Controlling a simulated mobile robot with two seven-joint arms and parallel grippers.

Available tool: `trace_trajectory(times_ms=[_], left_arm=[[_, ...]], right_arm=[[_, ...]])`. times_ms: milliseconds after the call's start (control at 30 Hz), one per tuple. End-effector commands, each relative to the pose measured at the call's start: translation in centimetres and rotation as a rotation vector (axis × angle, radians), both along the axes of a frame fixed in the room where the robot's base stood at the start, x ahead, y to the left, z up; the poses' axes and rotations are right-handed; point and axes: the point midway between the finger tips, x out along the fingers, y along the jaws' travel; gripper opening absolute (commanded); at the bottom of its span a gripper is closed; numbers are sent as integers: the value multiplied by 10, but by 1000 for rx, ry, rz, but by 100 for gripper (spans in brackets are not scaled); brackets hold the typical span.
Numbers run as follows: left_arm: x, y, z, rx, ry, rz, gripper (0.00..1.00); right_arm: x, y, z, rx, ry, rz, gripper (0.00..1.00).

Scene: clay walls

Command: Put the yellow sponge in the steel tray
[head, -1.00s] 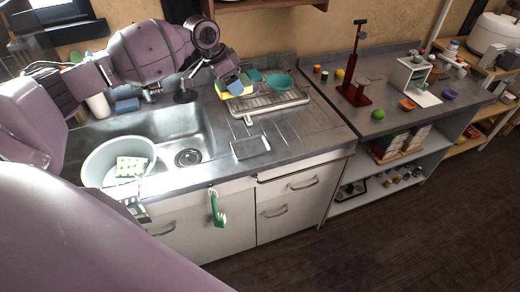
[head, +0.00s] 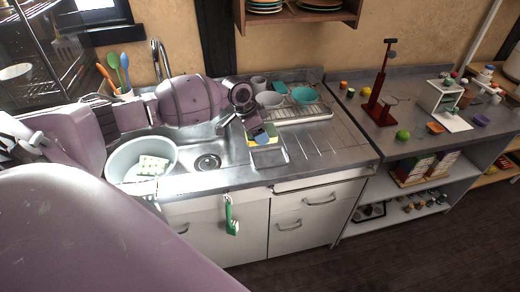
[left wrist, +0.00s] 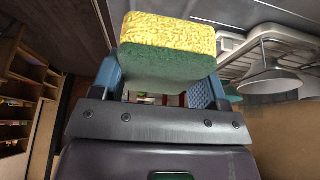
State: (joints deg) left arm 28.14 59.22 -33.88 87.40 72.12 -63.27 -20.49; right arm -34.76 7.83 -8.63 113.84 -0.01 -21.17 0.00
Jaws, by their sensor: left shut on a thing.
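The yellow sponge (left wrist: 168,35) has a green underside and sits between the blue fingers of my left gripper (left wrist: 160,82) in the left wrist view. In the head view, the left gripper (head: 258,136) is shut on the sponge (head: 250,142), which shows partly around the fingers. The steel tray (head: 270,160) lies on the counter right of the sink, directly beneath the gripper in the picture and partly hidden by it. I cannot tell the exact height of the sponge over the tray. My right gripper is not in view.
A dish rack (head: 300,114) with bowls stands behind the tray. To the left is the sink with a white basin (head: 120,150) holding a patterned cloth. A red stand (head: 380,95) is on the right counter. The ribbed drainboard (head: 335,145) right of the tray is clear.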

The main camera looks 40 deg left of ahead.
Motion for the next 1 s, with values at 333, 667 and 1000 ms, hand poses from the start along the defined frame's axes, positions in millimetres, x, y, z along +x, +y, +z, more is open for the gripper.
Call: trace_trajectory(times_ms=[333,667,1000], left_arm=[[1,0,-35,-2,-1,1,46],[0,-1,-73,-1,1,1,46],[0,0,-77,0,-1,1,46]], right_arm=[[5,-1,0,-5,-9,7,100],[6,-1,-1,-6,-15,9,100],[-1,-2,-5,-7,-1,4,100]])
